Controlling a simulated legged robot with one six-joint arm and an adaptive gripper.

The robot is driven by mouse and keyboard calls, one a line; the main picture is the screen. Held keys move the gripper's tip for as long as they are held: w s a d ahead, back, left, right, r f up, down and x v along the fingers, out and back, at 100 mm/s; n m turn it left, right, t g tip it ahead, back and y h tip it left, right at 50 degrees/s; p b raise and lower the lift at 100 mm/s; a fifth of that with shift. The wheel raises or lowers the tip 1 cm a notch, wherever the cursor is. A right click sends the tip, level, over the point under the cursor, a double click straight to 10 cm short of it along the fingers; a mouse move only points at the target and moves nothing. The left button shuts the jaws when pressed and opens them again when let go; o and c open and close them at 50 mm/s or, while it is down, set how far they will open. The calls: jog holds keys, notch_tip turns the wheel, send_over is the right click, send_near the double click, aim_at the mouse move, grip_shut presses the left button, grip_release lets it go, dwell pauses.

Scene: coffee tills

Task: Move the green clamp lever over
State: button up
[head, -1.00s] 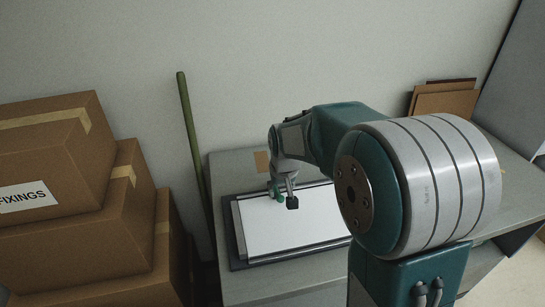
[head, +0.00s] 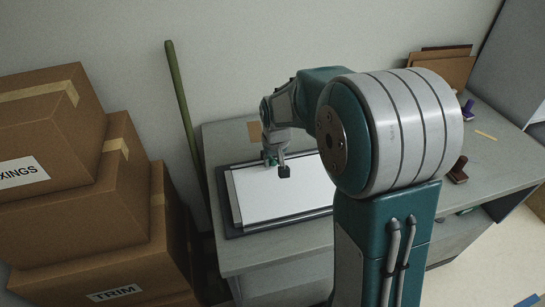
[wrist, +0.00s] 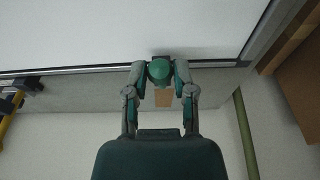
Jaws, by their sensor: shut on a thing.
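The green clamp lever shows in the wrist view as a rounded green knob (wrist: 159,70) between my fingertips. In the head view, only a small green bit shows at my gripper (head: 276,166), by the back edge of a dark-framed board (head: 231,224). My gripper's fingers close in from both sides and are shut on the lever. A white sheet (head: 275,200) lies flat on the board. A small dark block stands just beyond the knob in the wrist view. My fingers and arm hide much of the lever and the board's right end.
Stacked cardboard boxes (head: 75,215) stand left of the grey desk (head: 270,258). A green pole (head: 182,105) leans on the wall between them. A brown stamp-like object (head: 458,169) and a small purple item (head: 467,109) lie on the desk's right side.

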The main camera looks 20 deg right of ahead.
jog(key=shift+w+r, duration=0.3)
jog(key=shift+r, duration=0.35)
jog(key=shift+w, duration=0.1)
jog(key=shift+w+r, duration=0.85)
jog(key=shift+r, duration=0.3)
jog(key=shift+w, duration=0.1)
jog(key=shift+w+r, duration=0.85)
jog(key=shift+w, duration=0.3)
